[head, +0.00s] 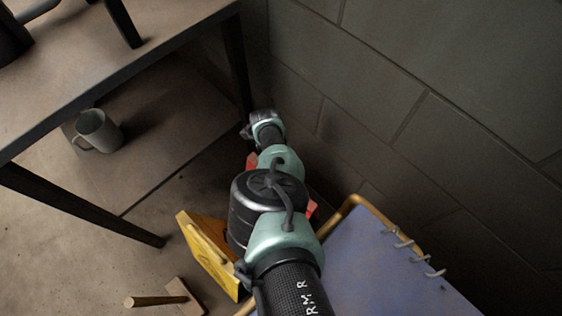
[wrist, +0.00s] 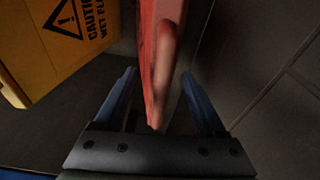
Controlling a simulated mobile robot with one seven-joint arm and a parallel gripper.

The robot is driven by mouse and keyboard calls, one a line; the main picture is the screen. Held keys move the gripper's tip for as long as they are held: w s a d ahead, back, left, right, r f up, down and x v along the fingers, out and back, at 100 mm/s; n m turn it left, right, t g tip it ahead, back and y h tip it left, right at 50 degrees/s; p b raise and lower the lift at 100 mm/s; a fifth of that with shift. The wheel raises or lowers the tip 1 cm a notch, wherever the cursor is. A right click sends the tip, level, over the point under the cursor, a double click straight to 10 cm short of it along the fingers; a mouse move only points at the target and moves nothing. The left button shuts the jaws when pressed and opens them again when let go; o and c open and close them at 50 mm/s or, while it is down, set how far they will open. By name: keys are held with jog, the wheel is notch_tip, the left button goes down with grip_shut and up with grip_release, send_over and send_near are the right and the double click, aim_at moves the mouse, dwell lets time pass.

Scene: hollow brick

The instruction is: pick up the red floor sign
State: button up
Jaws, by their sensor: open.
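The red floor sign (wrist: 162,45) stands nearly edge-on in the wrist view, and its lower end reaches down between the two blue fingers of my gripper (wrist: 158,76). The fingers are apart, one on each side of it, with gaps visible on both sides. In the head view, only small red parts of the sign (head: 252,160) show beside my arm. My arm hides most of it, and my fingers cannot be made out there.
A yellow caution sign (head: 208,254) stands close on the left; it also shows in the wrist view (wrist: 45,60). A dark-framed table (head: 170,42), a mug (head: 98,131) and a wooden mallet (head: 181,296) are at left. A block wall (head: 430,90) and blue panel (head: 375,262) bound the right.

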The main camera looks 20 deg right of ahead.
jog(key=shift+s+d+f+b, duration=0.1)
jog(key=shift+f+b, duration=0.2)
jog(key=shift+f, duration=0.5)
jog(key=shift+r, duration=0.1)
grip_shut()
dwell(0.7)
